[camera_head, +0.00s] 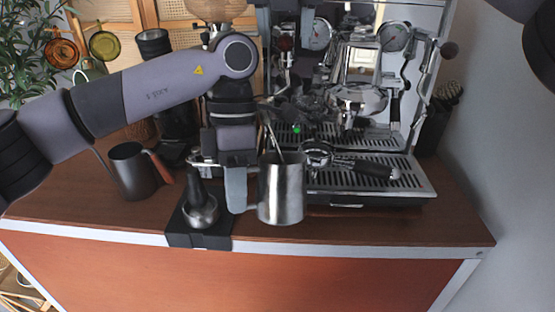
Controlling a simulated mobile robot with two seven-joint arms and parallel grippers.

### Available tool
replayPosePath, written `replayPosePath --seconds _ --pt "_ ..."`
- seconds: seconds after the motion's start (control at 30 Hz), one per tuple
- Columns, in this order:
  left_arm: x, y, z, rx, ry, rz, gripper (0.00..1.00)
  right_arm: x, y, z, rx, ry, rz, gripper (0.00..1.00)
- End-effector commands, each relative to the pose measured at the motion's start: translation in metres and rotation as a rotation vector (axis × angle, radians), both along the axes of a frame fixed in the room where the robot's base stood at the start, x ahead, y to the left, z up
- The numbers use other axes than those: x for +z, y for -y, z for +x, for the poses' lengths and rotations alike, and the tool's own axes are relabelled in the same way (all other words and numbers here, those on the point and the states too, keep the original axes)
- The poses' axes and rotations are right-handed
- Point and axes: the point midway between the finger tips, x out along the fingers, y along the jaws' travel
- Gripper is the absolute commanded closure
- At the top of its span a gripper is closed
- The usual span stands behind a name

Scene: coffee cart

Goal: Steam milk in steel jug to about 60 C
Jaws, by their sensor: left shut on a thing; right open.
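The steel jug (282,192) is upright in front of the espresso machine's left side, near the counter's front. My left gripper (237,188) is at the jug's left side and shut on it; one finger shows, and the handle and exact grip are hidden. A thin steel wand (272,138) slants down to the jug's mouth and appears to enter it. The milk and the tip depth cannot be seen. My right gripper is out of view; only a dark part of my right arm shows at the upper right.
The espresso machine (400,135) stands behind, with a portafilter (345,162) on its drip tray (415,178). A tamper (200,208) stands on a black mat (185,238) left of the jug. The front right counter is clear.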

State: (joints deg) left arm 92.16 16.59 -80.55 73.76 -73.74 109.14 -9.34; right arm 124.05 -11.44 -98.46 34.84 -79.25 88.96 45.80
Motion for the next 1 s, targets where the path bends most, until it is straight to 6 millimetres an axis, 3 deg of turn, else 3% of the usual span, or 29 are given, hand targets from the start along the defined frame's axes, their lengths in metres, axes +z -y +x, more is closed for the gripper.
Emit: replayPosePath --seconds 1.0 --pt "-0.034 0.001 -0.032 0.001 0.001 -0.003 1.0 -0.034 0.0 0.0 0.0 0.0 0.0 0.49"
